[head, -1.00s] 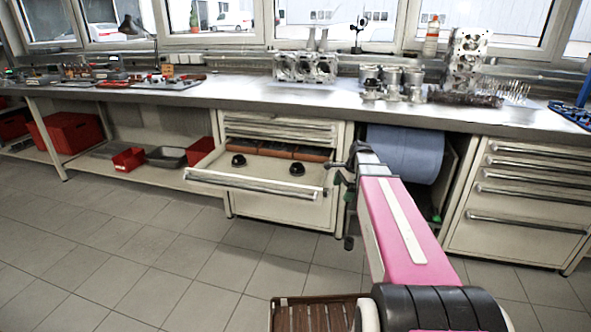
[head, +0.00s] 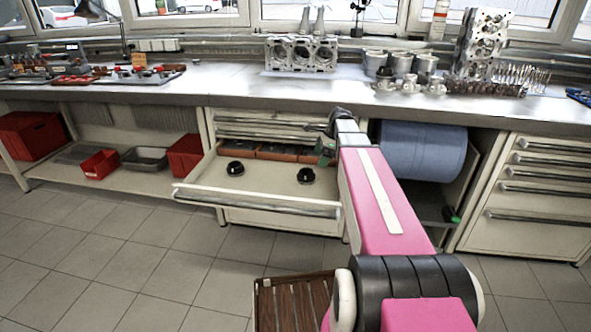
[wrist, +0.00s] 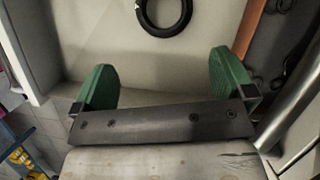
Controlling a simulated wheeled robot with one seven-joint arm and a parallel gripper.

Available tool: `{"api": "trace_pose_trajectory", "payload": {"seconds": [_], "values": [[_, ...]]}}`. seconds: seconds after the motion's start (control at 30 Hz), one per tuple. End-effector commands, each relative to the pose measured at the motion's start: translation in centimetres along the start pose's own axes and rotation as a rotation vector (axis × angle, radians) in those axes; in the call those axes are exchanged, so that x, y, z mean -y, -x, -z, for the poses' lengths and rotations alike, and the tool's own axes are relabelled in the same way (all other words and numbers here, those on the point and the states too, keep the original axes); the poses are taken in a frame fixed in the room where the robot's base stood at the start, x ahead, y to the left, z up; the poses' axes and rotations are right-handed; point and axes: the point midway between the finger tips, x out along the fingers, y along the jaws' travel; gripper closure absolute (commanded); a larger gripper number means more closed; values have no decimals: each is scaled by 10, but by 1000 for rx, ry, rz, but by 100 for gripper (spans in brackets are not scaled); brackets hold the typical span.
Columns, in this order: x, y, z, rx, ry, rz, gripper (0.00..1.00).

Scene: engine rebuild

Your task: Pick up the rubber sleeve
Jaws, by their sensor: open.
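Two black rubber rings sit on the drawer floor in the head view, a left one (head: 235,168) and a right one (head: 305,175). I cannot tell for sure which is the rubber sleeve. One black ring (wrist: 181,25) shows at the top edge of the wrist view, partly cut off, lying flat with an open middle. My gripper (wrist: 165,80) is open, its two green fingers wide apart with nothing between them. The ring lies beyond the fingertips, not touching them. In the head view my gripper (head: 325,150) is at the right side of the drawer, partly hidden by my arm.
The open drawer (head: 262,200) has a raised front wall and side walls close to my gripper. Brown-edged bins (head: 285,153) line its back. The bench top (head: 230,97) overhangs behind, carrying engine parts. A blue roll (head: 425,150) is right of my arm.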

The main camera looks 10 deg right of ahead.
Motion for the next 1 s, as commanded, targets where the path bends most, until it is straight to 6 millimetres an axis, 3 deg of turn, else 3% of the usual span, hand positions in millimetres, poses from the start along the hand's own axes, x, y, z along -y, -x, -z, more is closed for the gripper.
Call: {"api": "trace_pose_trajectory", "payload": {"seconds": [0.17, 0.5, 0.77, 1.0], "values": [[0, -6, 0, 0, 0, -2, 0], [0, -50, -1, 0, 1, -2, 0], [0, -66, -3, 0, 1, -1, 0], [2, -98, -8, 0, 1, -2, 0]]}}
